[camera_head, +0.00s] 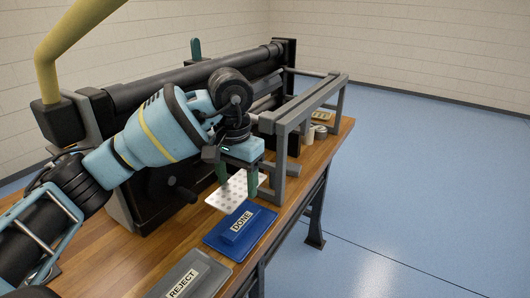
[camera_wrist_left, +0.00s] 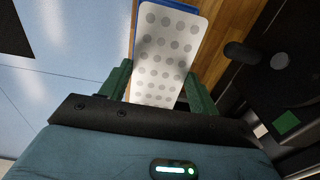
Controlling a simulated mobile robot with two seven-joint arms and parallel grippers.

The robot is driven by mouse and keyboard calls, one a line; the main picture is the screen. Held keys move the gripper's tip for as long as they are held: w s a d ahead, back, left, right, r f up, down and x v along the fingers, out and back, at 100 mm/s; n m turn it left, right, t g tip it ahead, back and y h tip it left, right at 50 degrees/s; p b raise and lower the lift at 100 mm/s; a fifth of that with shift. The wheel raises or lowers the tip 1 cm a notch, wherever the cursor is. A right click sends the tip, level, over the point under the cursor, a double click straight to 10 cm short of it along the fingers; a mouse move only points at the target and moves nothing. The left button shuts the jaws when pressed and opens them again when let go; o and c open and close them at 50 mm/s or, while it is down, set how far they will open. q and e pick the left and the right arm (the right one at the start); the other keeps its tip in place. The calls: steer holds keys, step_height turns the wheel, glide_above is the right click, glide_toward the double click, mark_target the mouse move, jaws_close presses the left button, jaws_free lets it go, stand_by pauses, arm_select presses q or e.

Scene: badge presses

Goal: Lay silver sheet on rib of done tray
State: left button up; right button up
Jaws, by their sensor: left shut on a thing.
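The silver sheet (camera_head: 232,193) is a pale plate with rows of grey dots. My left gripper (camera_head: 238,184) is shut on it, and the sheet sticks out from between the green fingers. In the left wrist view the sheet (camera_wrist_left: 168,55) reaches away from the left gripper (camera_wrist_left: 158,90). The blue done tray (camera_head: 240,229) lies on the bench with a raised rib (camera_head: 240,226) labelled DONE. In the head view the sheet is just behind the tray, apparently above the bench. The wrist view shows a blue edge of the tray (camera_wrist_left: 182,6) beyond the sheet. My right gripper is not in view.
A grey reject tray (camera_head: 192,274) lies in front of the done tray. A large black press (camera_head: 150,95) fills the back of the wooden bench (camera_head: 110,240). A grey frame (camera_head: 290,150) stands to the right of my gripper, close to it. Small items (camera_head: 320,130) sit at the far end.

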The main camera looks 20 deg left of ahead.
mark_target(241, 224)
arm_select(q)
steer(key=shift+w+d+f+p, duration=0.1)
steer(key=shift+f+p, duration=0.2)
steer(key=shift+f, duration=4.8)
steer(key=shift+f, duration=0.45)
steer(key=o, duration=1.1)
steer(key=shift+r, duration=0.1)
step_height(241, 224, up, 12)
steer(key=shift+f, duration=0.25)
steer(key=shift+r, duration=0.55)
